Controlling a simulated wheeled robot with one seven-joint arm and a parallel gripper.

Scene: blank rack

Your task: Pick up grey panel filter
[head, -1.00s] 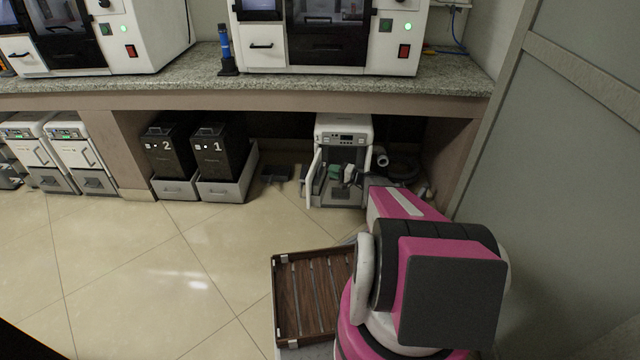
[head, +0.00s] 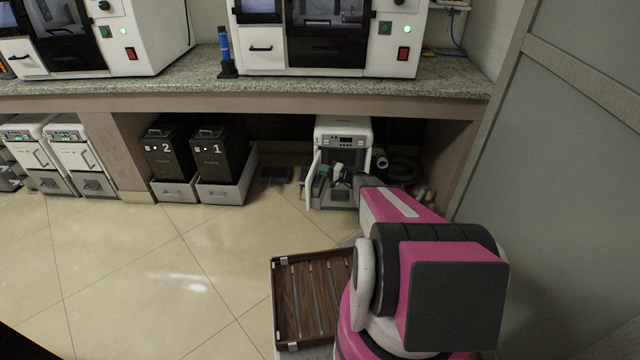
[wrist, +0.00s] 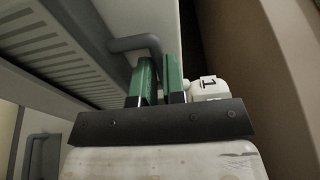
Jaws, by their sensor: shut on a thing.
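My gripper (wrist: 160,82) has green fingers and is closed around the end of a grey bent handle (wrist: 137,44) in the wrist view. The handle stands in front of a grey slotted panel (wrist: 62,45), which may be the grey panel filter; I cannot tell for sure whether they are joined. In the head view my gripper (head: 324,172) is at the open front of a white cabinet unit (head: 343,128) under the counter. Its door (head: 314,180) is swung open at the left. My arm hides part of the opening.
A white part marked 1 (wrist: 208,88) sits close right of the fingers. A grey hose (head: 400,168) lies right of the unit. Two black bins (head: 219,152) stand left of it. A wooden slatted tray (head: 309,254) is near my base. The floor at left is clear.

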